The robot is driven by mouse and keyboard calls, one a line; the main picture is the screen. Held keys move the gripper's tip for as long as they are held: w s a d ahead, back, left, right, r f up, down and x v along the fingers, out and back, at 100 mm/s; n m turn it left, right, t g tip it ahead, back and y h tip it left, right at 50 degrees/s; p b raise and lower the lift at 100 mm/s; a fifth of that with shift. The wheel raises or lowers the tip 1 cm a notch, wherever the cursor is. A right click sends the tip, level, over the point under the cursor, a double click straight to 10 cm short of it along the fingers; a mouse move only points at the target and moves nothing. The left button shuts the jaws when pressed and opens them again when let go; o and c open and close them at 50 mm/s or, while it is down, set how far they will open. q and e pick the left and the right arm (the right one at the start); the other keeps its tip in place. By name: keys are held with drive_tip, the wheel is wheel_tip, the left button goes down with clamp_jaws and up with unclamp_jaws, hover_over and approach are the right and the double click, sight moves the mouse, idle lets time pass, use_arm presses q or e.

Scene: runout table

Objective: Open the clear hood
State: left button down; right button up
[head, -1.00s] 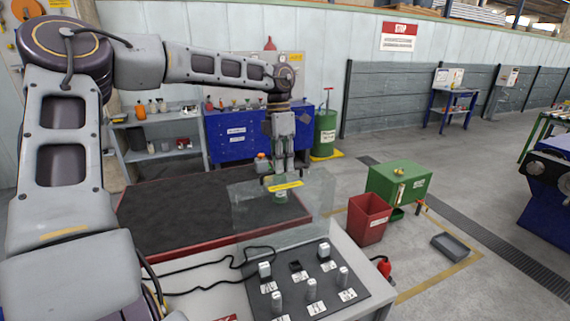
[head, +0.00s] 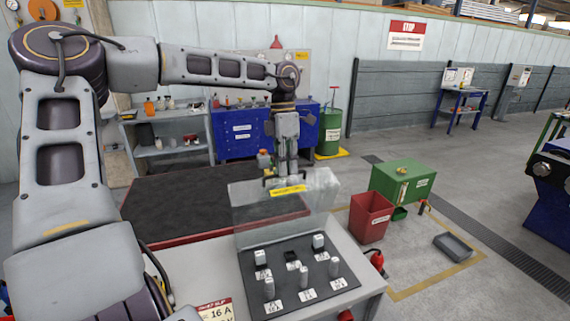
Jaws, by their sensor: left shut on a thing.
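The clear hood (head: 262,212) is a see-through cover with a yellow label (head: 288,190) near its top edge. It stands raised and tilted at the back of a dark panel (head: 330,293) that bears several small grey-white pieces with labels. My left gripper (head: 288,178) points down and is shut on the hood's upper edge, by a dark handle just above the label. The fingertips are partly hidden there. My right gripper is not in view.
The panel lies on a light table (head: 372,282) with a label reading 16 A (head: 216,310) at its front left. Behind is a dark red-edged surface (head: 165,205). A red bin (head: 371,218) and green box (head: 402,180) stand to the right on open floor.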

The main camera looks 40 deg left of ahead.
use_arm(q)
drive_tip(key=shift+s+d, duration=0.2)
drive_tip(key=shift+d, duration=0.2)
drive_tip(key=c, duration=1.5)
unclamp_jaws()
drive_tip(key=shift+c, duration=0.2)
wheel_tip(320, 180, up, 12)
drive_tip(key=w+a, duration=0.1)
drive_tip(key=a, duration=0.1)
drive_tip(key=shift+f, duration=0.2)
drive_tip(key=shift+w+a, duration=0.1)
